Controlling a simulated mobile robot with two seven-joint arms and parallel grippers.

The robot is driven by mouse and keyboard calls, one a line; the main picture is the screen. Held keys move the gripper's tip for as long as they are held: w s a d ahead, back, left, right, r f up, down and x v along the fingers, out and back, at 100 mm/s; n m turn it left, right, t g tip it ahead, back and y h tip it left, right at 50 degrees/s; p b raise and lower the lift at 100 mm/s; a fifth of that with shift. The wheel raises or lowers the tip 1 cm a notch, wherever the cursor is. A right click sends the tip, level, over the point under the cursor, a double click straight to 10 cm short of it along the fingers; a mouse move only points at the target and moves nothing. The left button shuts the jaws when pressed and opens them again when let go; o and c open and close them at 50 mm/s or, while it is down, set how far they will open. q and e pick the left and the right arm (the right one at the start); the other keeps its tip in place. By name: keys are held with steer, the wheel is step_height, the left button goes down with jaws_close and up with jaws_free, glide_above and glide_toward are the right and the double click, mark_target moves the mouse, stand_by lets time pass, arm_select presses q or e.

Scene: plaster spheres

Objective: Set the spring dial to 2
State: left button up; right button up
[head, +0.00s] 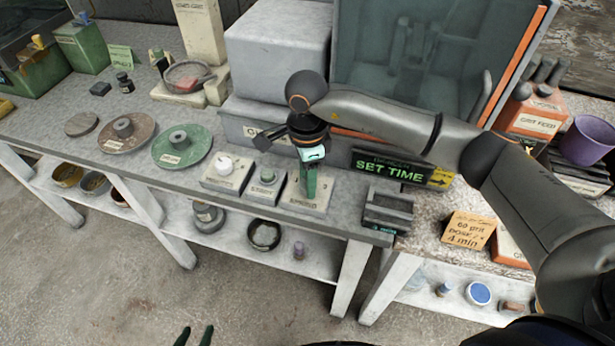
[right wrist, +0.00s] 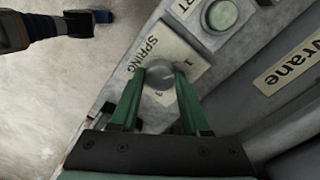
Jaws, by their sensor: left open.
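The spring dial (right wrist: 160,76) is a round grey knob on a pale plate marked SPRING (right wrist: 143,55), with numbers beside it. I cannot read where it points, and I do not make out a 2. My right gripper (right wrist: 160,82) has its green fingers on opposite sides of the knob, their tips appearing to touch it. In the head view this gripper (head: 308,186) points down over the SPRING plate (head: 316,205) and hides the knob. My left gripper (head: 195,336) shows only as two separated green fingertips at the bottom edge, empty and away from the bench.
Left of the dial are a START button (head: 267,176) and a plate with a white knob (head: 225,164). A grey slotted block (head: 388,209) and a SET TIME display (head: 390,170) stand to the right. Green (head: 182,147) and brown (head: 126,134) discs lie further left.

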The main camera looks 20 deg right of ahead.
jaws_close()
steer(key=shift+m, duration=0.3)
steer(key=m+b, duration=0.2)
steer(key=m, duration=0.2)
steer(key=shift+m, duration=0.3)
steer(key=m+b, duration=0.1)
steer(key=m, duration=0.2)
steer(key=shift+m+b, duration=0.3)
steer(key=shift+m, duration=1.4)
steer(key=o, duration=0.5)
jaws_free()
